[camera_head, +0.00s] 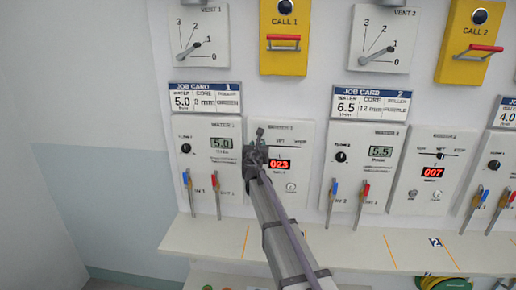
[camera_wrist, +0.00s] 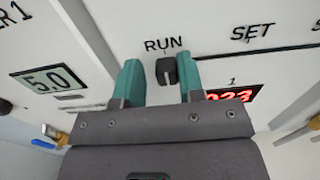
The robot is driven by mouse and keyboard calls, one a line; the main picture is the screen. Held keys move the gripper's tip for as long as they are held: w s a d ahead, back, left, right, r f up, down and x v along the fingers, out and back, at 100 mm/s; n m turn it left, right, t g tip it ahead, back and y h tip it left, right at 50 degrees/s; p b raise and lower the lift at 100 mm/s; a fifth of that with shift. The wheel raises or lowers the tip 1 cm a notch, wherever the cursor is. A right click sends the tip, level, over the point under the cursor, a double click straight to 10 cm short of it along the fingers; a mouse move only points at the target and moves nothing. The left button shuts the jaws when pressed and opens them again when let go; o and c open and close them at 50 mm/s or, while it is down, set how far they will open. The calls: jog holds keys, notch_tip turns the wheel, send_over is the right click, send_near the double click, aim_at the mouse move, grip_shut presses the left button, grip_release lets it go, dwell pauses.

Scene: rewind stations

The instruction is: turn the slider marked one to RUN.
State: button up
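The slider's black knob (camera_wrist: 166,71) sits directly under the RUN label in the wrist view, left of the SET label. Its slot runs right toward SET. A small "1" is printed above the red display (camera_wrist: 240,97) reading 023. My gripper (camera_wrist: 159,68) is open, with one teal finger on each side of the knob. There is a gap at the left finger; the right finger is close to or touching the knob, I cannot tell which. In the head view my gripper (camera_head: 256,148) is at the panel's upper left and hides the knob.
Left of the slider panel is a winder panel (camera_head: 206,170) showing 5.0, with blue and red levers below. Station two's slider panel (camera_head: 428,172) reads 007. A white shelf (camera_head: 345,250) runs below the panels. Yellow call boxes (camera_head: 283,60) are above.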

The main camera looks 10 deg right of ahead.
jog(key=shift+o, duration=1)
jog(key=v, duration=1)
jog(key=shift+s, duration=0.35)
jog(key=shift+a, duration=0.15)
